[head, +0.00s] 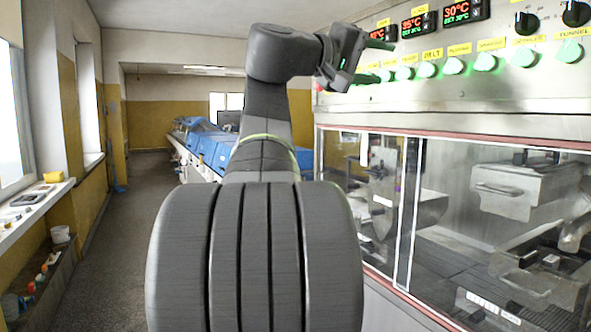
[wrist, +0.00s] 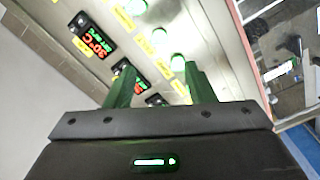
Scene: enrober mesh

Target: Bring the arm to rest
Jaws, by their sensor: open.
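My gripper (head: 370,62) shows in the head view at the end of my raised arm, in front of the left part of the control panel (head: 475,92). In the wrist view its two green fingers (wrist: 160,88) stand apart with nothing between them. The lit displays and green-lit knobs of the panel lie beyond the fingertips. I cannot tell from these frames how far the fingertips are from the panel face.
The glazed machine cabinet (head: 437,140) fills the right side below the panel. A long conveyor under blue covers (head: 205,142) runs away behind my arm. A windowsill (head: 35,205) with small items is at left. The floor aisle (head: 125,215) at left looks clear.

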